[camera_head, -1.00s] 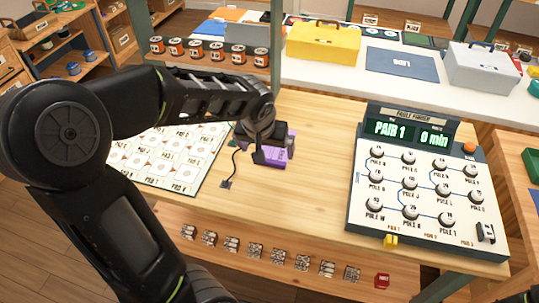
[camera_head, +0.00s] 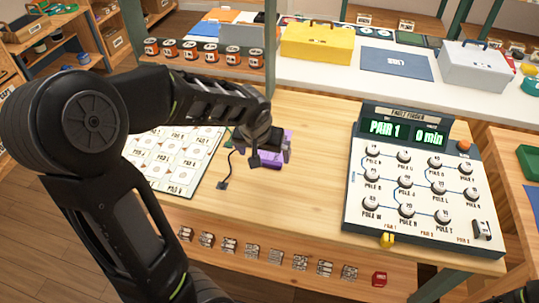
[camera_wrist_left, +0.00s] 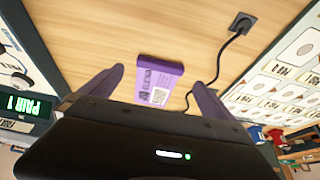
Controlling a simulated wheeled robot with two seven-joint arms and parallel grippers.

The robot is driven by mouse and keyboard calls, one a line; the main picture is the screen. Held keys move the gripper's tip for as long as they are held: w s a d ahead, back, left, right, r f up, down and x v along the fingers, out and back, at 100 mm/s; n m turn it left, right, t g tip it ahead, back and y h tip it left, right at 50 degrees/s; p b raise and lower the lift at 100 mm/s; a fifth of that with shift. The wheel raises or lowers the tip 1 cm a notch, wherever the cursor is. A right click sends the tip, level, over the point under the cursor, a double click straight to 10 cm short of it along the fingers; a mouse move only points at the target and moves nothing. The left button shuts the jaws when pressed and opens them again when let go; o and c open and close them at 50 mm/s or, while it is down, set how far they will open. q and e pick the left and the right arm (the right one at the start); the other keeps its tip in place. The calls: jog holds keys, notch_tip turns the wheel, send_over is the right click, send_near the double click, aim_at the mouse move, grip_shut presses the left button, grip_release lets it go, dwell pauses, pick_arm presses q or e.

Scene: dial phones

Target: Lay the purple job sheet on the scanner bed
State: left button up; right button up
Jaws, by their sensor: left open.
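A purple printed block or card (camera_wrist_left: 160,80) lies on the wooden table in the left wrist view, between and beyond my fingertips. In the head view, purple (camera_head: 266,164) shows under my left gripper, partly hidden by it. My left gripper (camera_head: 271,157) is open above it, and the wrist view shows its two fingers (camera_wrist_left: 158,77) spread apart. I see no contact with the purple item. I cannot pick out a scanner bed with certainty. My right gripper is out of view.
A fault finder panel (camera_head: 425,190) with knobs stands on the right. A white card sheet (camera_head: 175,160) lies on the left, beside a black cable with a plug (camera_head: 222,185). Bare table (camera_head: 300,205) lies between them. A yellow case (camera_head: 317,42) stands on the back shelf.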

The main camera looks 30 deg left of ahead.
aim_at(267, 161)
pick_arm(q)
jog(key=x, duration=0.5)
jog(key=shift+p, duration=0.3)
jog(key=shift+c, duration=0.4)
jog(key=c, duration=1.3)
jog(key=shift+r, duration=5)
